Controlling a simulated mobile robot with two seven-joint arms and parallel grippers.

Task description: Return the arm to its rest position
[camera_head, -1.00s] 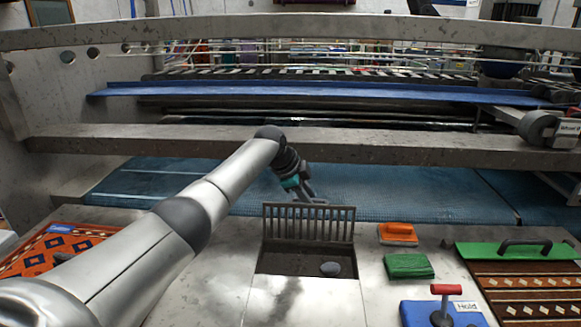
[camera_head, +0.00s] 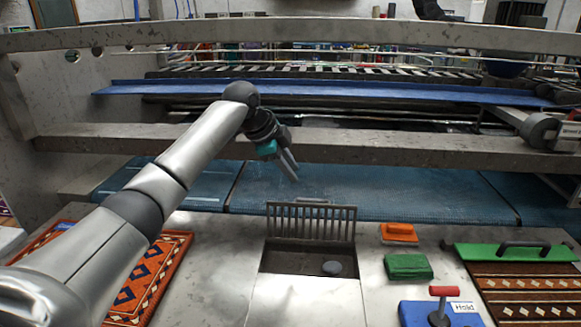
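My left arm comes in from the left and reaches over the steel worktop. Its gripper (camera_head: 289,170) hangs in the air above the blue mesh belt, just behind the slotted grate, and points down to the right. Its fingers look close together, but I cannot tell whether they are open or shut. I see nothing held in it. My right gripper is not in view.
An orange brush (camera_head: 398,233), a green pad (camera_head: 408,267) and a blue block with a red-handled lever (camera_head: 444,291) lie right. A patterned rug (camera_head: 150,280) lies left. A steel beam (camera_head: 400,148) crosses behind.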

